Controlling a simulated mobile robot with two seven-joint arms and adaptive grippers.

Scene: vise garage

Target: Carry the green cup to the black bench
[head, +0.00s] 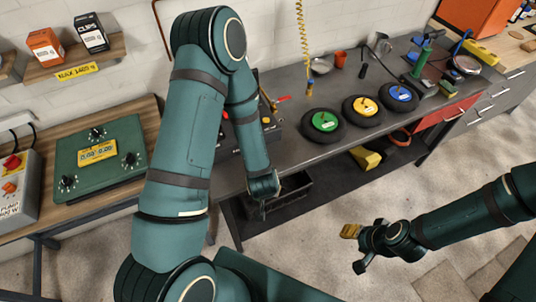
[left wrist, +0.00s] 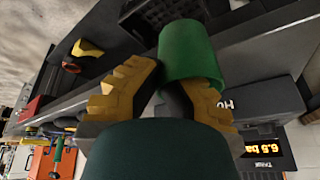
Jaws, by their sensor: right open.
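The green cup (left wrist: 190,52) shows in the left wrist view at the yellow fingers of my left gripper (left wrist: 172,82). One finger reaches into its mouth and the other lies against its outside, so the gripper looks shut on its wall. In the head view my left gripper (head: 263,188) points down at the front edge of the black bench (head: 291,153); the cup cannot be made out there. My right gripper (head: 352,248) is open and empty over the floor, away from the bench.
Green (head: 325,121), yellow (head: 364,107) and blue (head: 401,92) wheels lie on the bench. An orange cup (head: 340,59) stands at its back. A black crate (head: 290,190) sits below the bench top. A green control box (head: 99,157) stands on the wooden table at left.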

